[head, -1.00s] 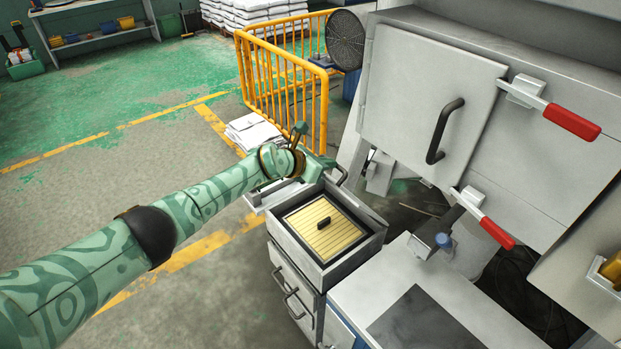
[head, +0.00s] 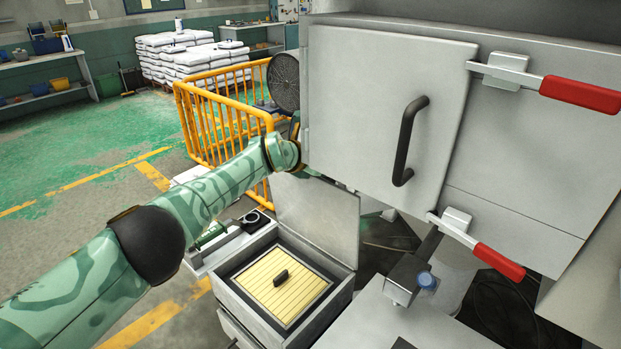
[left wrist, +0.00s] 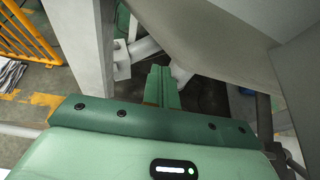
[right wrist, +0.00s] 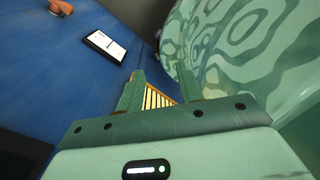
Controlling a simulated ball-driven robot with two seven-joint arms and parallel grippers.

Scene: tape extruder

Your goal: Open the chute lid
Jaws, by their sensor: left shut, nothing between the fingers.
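A large grey door (head: 375,110) with a black bar handle (head: 409,142) lies closed on the machine front. Two clamps with red handles (head: 580,94) (head: 499,261) sit at its right edge. Below it, a flat grey panel (head: 318,215) stands upright at the back of an open box (head: 335,304). I cannot tell which of these is the chute lid. My left arm reaches behind the panel's top left in the head view. My left gripper (left wrist: 158,86) is shut and empty, near grey metal parts. My right gripper (right wrist: 162,88) is open and shows only in the right wrist view.
A yellow slatted insert (head: 273,285) with a small black knob lies in the box. A yellow railing (head: 222,120) and a round fan (head: 283,83) stand behind. A grey worktop (head: 400,325) is at front right. Open floor lies to the left.

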